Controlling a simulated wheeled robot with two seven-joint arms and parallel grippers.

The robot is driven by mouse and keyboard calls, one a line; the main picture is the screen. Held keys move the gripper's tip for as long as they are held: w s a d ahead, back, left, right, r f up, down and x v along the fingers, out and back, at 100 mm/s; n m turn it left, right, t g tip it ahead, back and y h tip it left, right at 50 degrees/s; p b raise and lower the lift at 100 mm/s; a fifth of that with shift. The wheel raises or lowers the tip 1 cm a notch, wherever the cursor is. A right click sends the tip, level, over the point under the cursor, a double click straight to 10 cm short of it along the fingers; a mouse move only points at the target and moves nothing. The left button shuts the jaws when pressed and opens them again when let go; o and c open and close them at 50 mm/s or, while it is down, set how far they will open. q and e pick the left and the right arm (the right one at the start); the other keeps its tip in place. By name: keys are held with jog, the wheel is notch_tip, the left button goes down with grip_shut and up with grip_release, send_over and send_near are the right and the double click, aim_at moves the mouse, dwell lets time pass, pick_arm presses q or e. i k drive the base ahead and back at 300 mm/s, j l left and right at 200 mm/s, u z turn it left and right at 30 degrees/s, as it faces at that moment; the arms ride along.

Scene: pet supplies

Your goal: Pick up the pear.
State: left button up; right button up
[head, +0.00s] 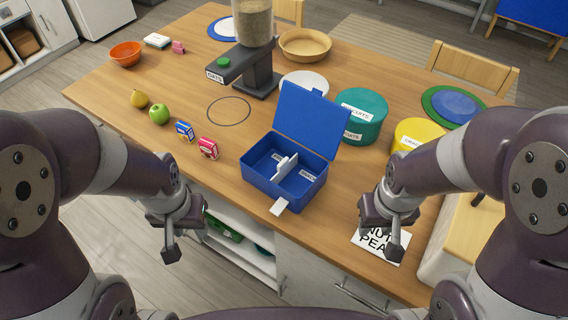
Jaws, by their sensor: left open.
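The yellow pear (139,98) stands on the wooden table near its left front edge, just left of a green apple (159,114). Nothing covers it. My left gripper (184,232) is open and empty, off the table's front edge, nearer to me than the pear and clearly apart from it. My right gripper (381,232) looks open and empty, above the front right part of the table by a white printed card (384,246).
An orange bowl (126,54) lies behind the pear. Small blue (185,131) and red (208,148) boxes sit right of the apple. An open blue lunch box (268,181) stands mid-table. A dispenser (252,70) stands behind. The table left of the pear is clear.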

aim_at(140, 99)
jog(key=z, duration=0.3)
jog(key=i+j+z, duration=0.1)
jog(key=j+z, duration=0.3)
jog(key=j, duration=0.2)
jog(key=j+z, duration=0.4)
jog(key=j, duration=0.2)
jog(key=j+z, duration=0.4)
jog(key=j, duration=0.25)
jog(key=k+j, duration=0.1)
jog(key=j, duration=0.35)
jog(key=k+j, duration=0.1)
jog(key=j, duration=0.35)
jog(key=k+j, duration=0.1)
jog(key=j, duration=0.35)
jog(key=k+j+z, duration=0.1)
jog(key=j, duration=0.35)
jog(key=k+j, duration=0.1)
jog(key=j, duration=0.3)
jog(key=k+j, duration=0.1)
jog(key=j, duration=0.35)
